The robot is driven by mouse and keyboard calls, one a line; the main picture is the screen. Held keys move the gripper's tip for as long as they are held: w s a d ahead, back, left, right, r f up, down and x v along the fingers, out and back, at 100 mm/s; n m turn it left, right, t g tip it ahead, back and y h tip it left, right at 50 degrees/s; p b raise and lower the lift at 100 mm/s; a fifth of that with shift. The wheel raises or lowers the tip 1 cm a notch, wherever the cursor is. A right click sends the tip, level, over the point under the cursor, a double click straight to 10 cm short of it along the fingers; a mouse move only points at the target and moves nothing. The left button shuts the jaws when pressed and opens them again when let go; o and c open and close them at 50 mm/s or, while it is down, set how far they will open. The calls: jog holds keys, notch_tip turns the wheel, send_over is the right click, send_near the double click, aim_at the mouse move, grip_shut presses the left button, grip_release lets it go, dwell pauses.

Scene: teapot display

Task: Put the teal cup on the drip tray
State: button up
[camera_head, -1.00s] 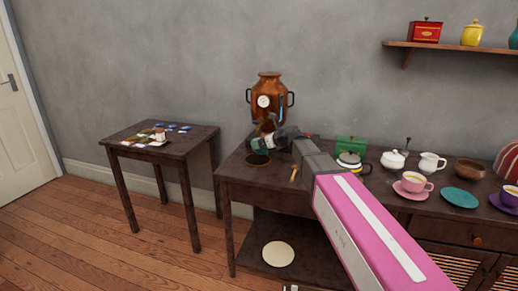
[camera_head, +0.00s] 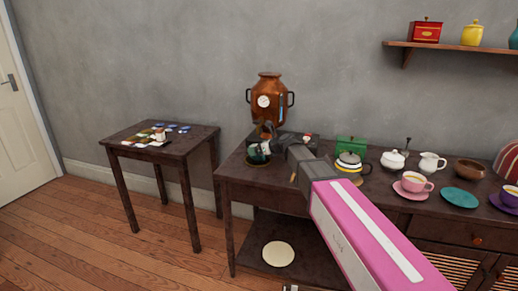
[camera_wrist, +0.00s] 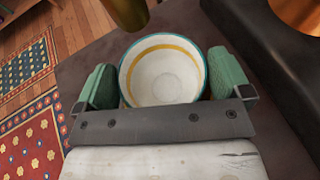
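The teal cup (camera_wrist: 163,74) shows from above in the wrist view, with a pale inside, a yellow band and a teal rim. My gripper (camera_wrist: 163,84) has its green-padded fingers against both sides of the cup. In the head view my gripper (camera_head: 260,148) is low in front of the copper urn (camera_head: 268,97), and a bit of the teal cup (camera_head: 257,156) shows under it. The round dark drip tray (camera_head: 258,166) is mostly covered by the cup and gripper. I cannot tell whether the cup touches it.
The urn's brass spout (camera_wrist: 128,10) is just beyond the cup's rim. A small table (camera_head: 160,143) with cards is at left.

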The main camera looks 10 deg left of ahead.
jog(key=shift+d+r, duration=0.1)
jog(key=shift+r, duration=0.1)
jog(key=v, duration=1.1)
jog(key=shift+s+d+r, duration=0.25)
jog(key=shift+d, duration=0.05)
